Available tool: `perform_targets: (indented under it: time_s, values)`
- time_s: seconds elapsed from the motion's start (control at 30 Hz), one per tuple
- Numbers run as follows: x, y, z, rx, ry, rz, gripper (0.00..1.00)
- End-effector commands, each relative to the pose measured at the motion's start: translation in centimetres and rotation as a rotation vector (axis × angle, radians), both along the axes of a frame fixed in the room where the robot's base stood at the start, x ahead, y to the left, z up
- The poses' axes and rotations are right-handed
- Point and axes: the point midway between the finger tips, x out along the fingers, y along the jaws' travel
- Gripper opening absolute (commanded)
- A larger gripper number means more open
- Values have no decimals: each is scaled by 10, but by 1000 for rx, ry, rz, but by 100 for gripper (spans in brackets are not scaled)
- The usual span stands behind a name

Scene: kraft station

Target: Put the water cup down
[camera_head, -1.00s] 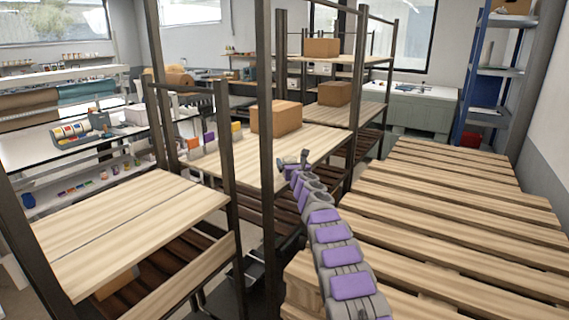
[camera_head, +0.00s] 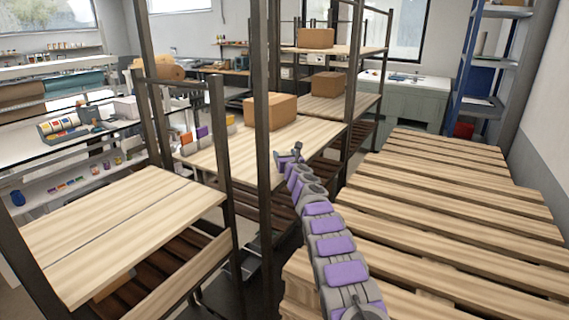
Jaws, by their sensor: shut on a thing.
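My gripper (camera_head: 290,156) is at the far end of my purple and grey arm. It appears in front of the wooden rack shelf (camera_head: 240,150), near the shelf's right edge. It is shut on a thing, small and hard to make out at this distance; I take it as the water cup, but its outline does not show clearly. I cannot tell how high the gripper is above the shelf.
A cardboard box (camera_head: 270,112) sits on that shelf. A lower wooden shelf (camera_head: 120,225) at front left is bare. Dark posts (camera_head: 262,180) stand left of my arm. Wooden slatted pallets (camera_head: 450,215) fill the right side, empty on top.

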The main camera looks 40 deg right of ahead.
Motion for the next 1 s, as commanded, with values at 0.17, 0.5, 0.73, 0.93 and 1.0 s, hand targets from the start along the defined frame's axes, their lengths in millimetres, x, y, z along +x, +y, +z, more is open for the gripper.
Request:
perform_targets:
  time_s: [0.17,0.5,0.73,0.93,1.0]
  values:
    - [0,-1,-2,1,2,-1,29]
    - [1,2,0,1,4,-1,29]
    - [1,1,15,-2,3,-2,29]
    - [1,2,36,-1,-1,-1,29]
    - [2,3,43,-2,0,1,29]
